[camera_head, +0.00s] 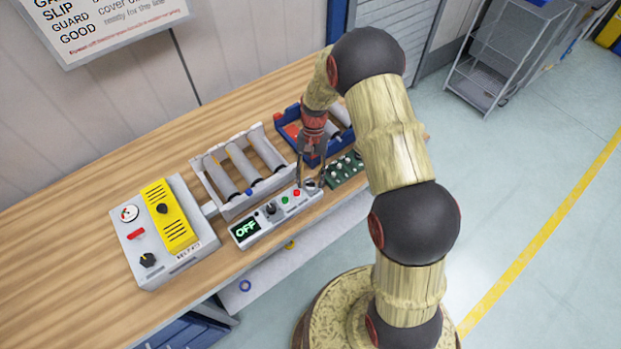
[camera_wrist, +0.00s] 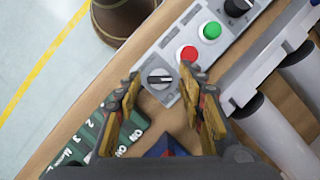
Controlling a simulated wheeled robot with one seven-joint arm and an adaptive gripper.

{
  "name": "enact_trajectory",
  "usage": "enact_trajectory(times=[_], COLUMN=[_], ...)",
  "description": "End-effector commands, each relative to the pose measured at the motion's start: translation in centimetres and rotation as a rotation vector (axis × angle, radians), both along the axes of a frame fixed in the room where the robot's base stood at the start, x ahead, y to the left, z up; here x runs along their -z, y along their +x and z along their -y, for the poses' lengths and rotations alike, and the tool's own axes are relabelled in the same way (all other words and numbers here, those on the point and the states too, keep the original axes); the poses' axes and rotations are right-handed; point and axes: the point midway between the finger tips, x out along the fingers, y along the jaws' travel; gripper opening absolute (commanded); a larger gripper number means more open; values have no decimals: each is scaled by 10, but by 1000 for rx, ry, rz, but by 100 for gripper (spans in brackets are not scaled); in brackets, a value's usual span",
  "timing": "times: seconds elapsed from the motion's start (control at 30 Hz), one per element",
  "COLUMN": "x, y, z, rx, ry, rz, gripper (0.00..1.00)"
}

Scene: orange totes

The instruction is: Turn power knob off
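The control panel (camera_head: 262,226) is a grey strip on the wooden bench with a display (camera_head: 246,229) reading OFF. A black knob, a green button and a red button (camera_wrist: 187,54) sit along it. A round silver-grey knob (camera_wrist: 160,78) is at its right end in the head view, with a dark centre and light handle bar. The panel labels are too small to read. My gripper (camera_wrist: 161,80) is open over this end knob, a finger to each side of it in the wrist view. Contact cannot be told. In the head view my gripper (camera_head: 311,178) points down and partly hides the knob.
A roller conveyor (camera_head: 240,172) stands behind the panel. A yellow and grey control box (camera_head: 165,235) is at left. A green switch board (camera_head: 343,170) and a blue tray (camera_head: 290,112) lie close on the right. The front bench edge is near the panel.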

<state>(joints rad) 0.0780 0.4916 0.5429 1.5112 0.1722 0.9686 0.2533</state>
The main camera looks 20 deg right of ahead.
Motion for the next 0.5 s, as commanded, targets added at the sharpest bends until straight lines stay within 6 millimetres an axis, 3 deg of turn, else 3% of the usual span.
enact_trajectory(times=[0.33, 0.5], x=[-1, -14], y=[0, 6], z=[0, 3], rx=[1, 0], ry=[0, 0], rz=[-1, 1], gripper=[44, 44])
